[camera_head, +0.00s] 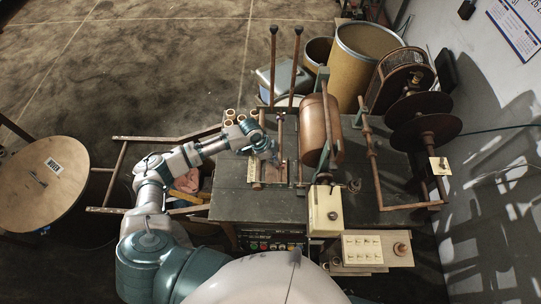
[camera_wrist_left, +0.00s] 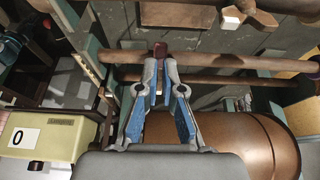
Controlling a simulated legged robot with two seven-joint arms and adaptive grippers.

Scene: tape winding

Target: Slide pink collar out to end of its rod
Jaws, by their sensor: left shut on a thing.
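My left gripper (camera_head: 272,152) reaches in from the left over the dark workbench, beside the large copper-coloured roller. In the left wrist view, its blue-padded fingers (camera_wrist_left: 160,68) are close together at the tips around a small dark reddish-pink collar (camera_wrist_left: 160,48). The collar sits at a brown rod (camera_wrist_left: 215,60) that runs across the view. A second thinner rod (camera_wrist_left: 215,80) runs parallel to it and passes behind the fingers. In the head view the collar is too small and too covered by the gripper to make out clearly. My right gripper is not in view.
The copper roller (camera_head: 320,130) stands close to the right of the gripper. A cream box (camera_head: 325,210) and switch panel (camera_head: 362,249) are at the bench's near edge. Two tall upright levers (camera_head: 296,60) rise behind. Dark discs (camera_head: 420,120) stand at the right.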

